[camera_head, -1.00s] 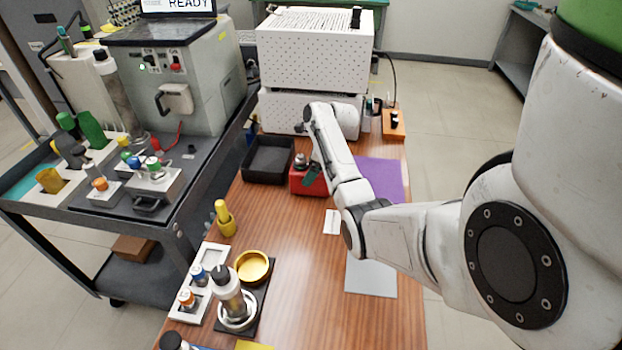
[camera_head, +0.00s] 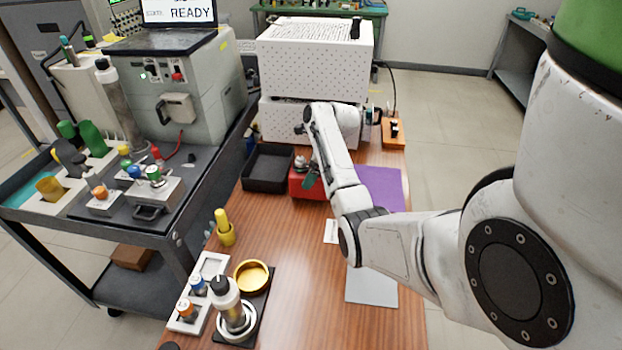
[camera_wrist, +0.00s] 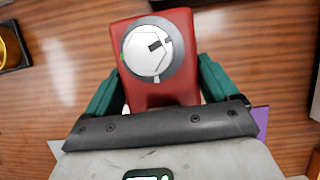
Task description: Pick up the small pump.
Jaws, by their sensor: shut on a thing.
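The small pump is a red block with a round silver-grey cap on top. In the wrist view the red pump (camera_wrist: 178,88) stands between the two green fingers of my gripper (camera_wrist: 160,88), which are at its left and right sides. My gripper is shut on it. In the head view the red pump (camera_head: 305,186) is at the middle of the wooden table, partly hidden by my arm, with my gripper (camera_head: 311,178) at it. It appears at table level; I cannot tell whether its base touches the table.
A black open tray (camera_head: 268,183) is just left of the pump. A purple mat (camera_head: 385,188) lies to its right and a white perforated box (camera_head: 315,62) stands behind. A yellow bottle (camera_head: 224,230), a gold dish (camera_head: 251,276) and a grey plate (camera_head: 371,287) are nearer.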

